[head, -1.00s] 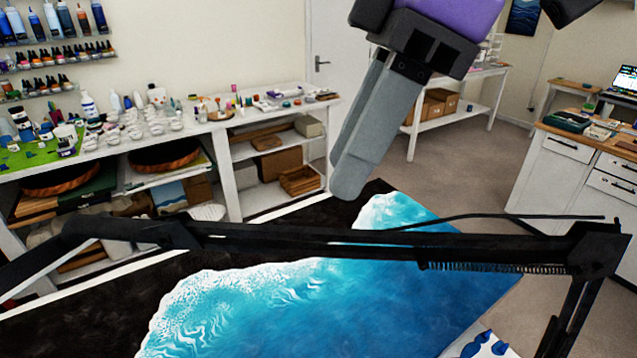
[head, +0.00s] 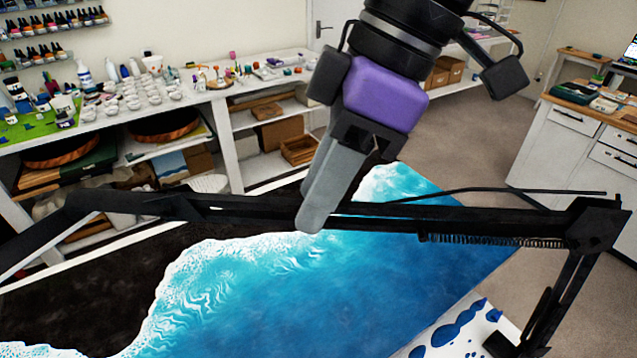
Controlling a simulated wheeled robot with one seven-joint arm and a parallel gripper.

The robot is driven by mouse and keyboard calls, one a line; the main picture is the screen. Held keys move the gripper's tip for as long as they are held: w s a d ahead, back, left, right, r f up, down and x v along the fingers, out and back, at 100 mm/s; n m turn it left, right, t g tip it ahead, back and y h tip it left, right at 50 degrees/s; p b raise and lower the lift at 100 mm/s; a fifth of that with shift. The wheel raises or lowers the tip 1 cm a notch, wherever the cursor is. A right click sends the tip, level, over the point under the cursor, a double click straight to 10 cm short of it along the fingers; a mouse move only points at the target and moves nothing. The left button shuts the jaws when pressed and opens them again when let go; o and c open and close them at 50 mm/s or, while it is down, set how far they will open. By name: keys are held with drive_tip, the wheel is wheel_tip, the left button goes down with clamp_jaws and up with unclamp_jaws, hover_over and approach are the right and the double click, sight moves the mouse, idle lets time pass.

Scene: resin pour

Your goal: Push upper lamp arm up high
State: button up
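The upper lamp arm (head: 470,220) is a black bar with a spring under its right part. It runs nearly level across the head view, from an elbow joint (head: 598,226) at the right to a dark part at the left. The lower lamp arm (head: 558,295) slopes down from that elbow. My gripper (head: 312,228) points down, its grey fingers overlapping the middle of the upper lamp arm in the picture. The fingers look close together, but the side-on angle hides any gap. I cannot tell whether they touch the bar.
A blue and white wave panel (head: 330,300) lies below the lamp arm. A white shelf (head: 235,150) with cups and bottles stands behind at the left. A white cabinet (head: 560,150) stands at the right. Grey floor (head: 455,140) shows between them.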

clamp_jaws()
idle(1.3)
